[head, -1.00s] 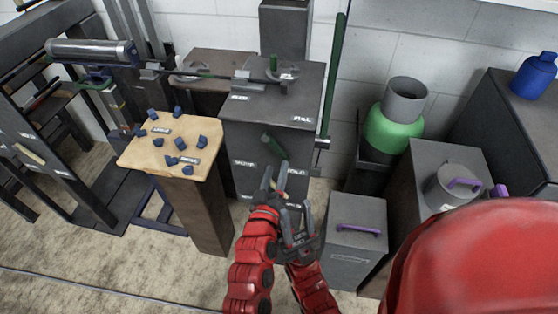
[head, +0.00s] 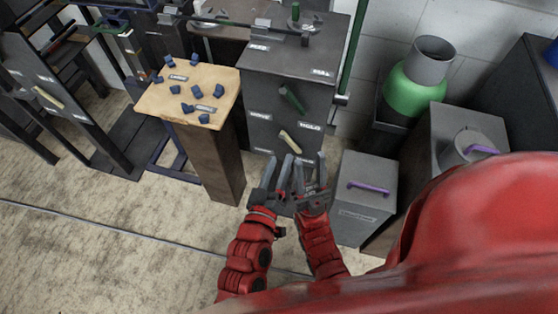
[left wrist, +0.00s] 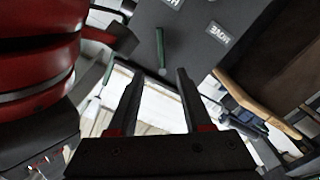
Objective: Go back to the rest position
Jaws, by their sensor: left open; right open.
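My left gripper (head: 279,178) is in the lower middle of the head view, in front of the dark grey cabinet. Its two fingers are apart with nothing between them; they also show in the left wrist view (left wrist: 160,82). My right gripper (head: 312,175) is close beside it on the right, with its fingers apart and empty. The dark grey cabinet (head: 270,90) carries a green handle (head: 291,97) and a pale handle (head: 290,143) on its front. The green handle also shows in the left wrist view (left wrist: 162,48). Neither gripper holds a handle.
A wooden-topped stand (head: 225,82) with several small blue pieces is left of the cabinet. A grey box (head: 362,215) with a purple handle is close on the right. A green canister (head: 411,90) stands behind it. Open floor (head: 120,235) lies at lower left.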

